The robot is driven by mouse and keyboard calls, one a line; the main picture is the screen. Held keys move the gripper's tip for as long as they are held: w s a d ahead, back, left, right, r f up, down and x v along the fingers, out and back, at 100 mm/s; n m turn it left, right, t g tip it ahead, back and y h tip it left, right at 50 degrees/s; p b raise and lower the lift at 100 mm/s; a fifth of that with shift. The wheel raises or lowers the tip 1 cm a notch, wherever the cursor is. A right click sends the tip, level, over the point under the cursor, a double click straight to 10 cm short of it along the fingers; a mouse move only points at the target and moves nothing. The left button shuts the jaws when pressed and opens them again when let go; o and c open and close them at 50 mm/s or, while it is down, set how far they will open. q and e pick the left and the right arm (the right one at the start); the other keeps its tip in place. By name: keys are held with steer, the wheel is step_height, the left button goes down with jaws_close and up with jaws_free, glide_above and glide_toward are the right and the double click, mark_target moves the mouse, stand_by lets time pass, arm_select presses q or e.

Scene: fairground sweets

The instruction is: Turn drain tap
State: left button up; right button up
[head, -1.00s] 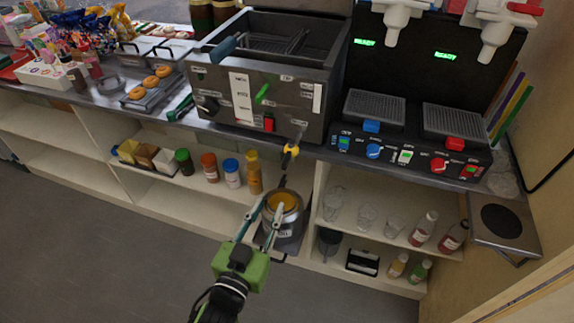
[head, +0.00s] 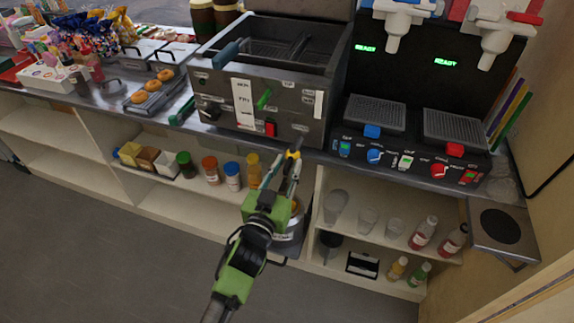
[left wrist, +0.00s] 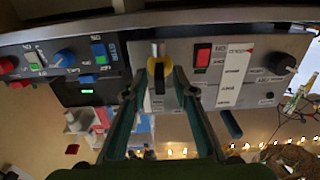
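The drain tap (head: 292,154) sticks out from the lower front of the steel fryer (head: 265,85), with a yellow and black handle. In the left wrist view the tap (left wrist: 158,75) is in the middle, between my two fingertips. My left gripper (head: 286,172) reaches up to it from below and in front. The left gripper (left wrist: 159,84) is open, with one finger on each side of the handle; I cannot tell whether they touch it. A metal pot (head: 290,237) stands under the tap, partly hidden by my gripper. My right gripper is not in view.
A drinks machine (head: 410,150) stands to the right. Shelves below hold jars, glasses and bottles (head: 423,232). A hot-plate-like unit (head: 502,222) is at the far right. The floor in front is clear.

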arm_select(q)
steer(key=shift+w, duration=0.1)
jaws_close()
steer(key=shift+m, duration=0.4)
steer(key=m, duration=0.3)
steer(key=shift+d, duration=0.1)
steer(key=m, duration=0.3)
steer(key=shift+d+m+p, duration=0.1)
steer(key=shift+m+p, duration=0.2)
steer(key=shift+p, duration=0.05)
steer(key=m, duration=0.5)
steer(key=shift+f+m, duration=0.15)
steer(key=shift+m, duration=0.15)
steer(key=m, duration=0.4)
steer(key=shift+d+f+m, duration=0.1)
steer(key=shift+m, duration=0.3)
